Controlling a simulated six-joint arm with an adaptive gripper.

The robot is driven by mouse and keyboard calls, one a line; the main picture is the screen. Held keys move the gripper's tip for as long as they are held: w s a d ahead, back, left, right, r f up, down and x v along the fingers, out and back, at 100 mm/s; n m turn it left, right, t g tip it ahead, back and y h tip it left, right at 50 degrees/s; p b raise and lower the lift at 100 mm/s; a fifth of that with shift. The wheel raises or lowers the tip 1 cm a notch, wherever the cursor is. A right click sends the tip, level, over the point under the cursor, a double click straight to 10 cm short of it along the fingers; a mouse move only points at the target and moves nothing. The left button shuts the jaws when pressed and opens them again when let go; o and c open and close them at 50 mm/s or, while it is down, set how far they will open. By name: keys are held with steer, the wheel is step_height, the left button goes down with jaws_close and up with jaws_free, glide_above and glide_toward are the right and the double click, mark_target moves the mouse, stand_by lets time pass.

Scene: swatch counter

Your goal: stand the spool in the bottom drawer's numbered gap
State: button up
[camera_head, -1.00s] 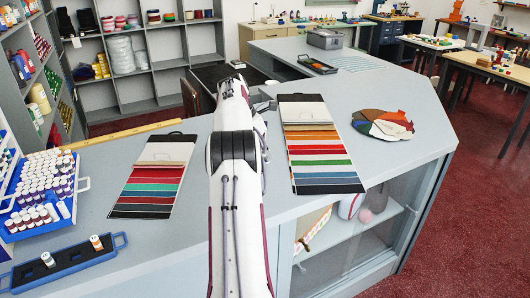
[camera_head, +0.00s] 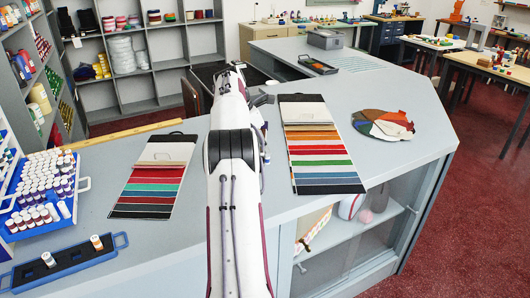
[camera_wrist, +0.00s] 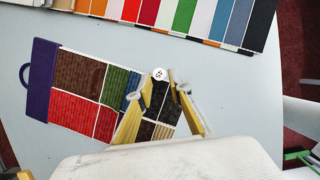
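In the head view my arm hides the gripper and the spool. The bottom drawer (camera_head: 83,186), blue with a handle, stands pulled out at the left, full of white-capped spools in rows. The numbered gap cannot be made out at this size. My gripper is far from the drawer, over a purple-handled swatch board (camera_wrist: 40,85).
A blue tray (camera_head: 85,262) with two spools stands in front of the drawer. Striped swatch boards lie left (camera_head: 150,185) and right (camera_head: 318,150) of my arm. A fan of coloured pieces (camera_head: 383,125) lies farther right. The grey counter (camera_head: 190,235) between is bare.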

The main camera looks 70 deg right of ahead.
steer(key=shift+v, duration=2.45)
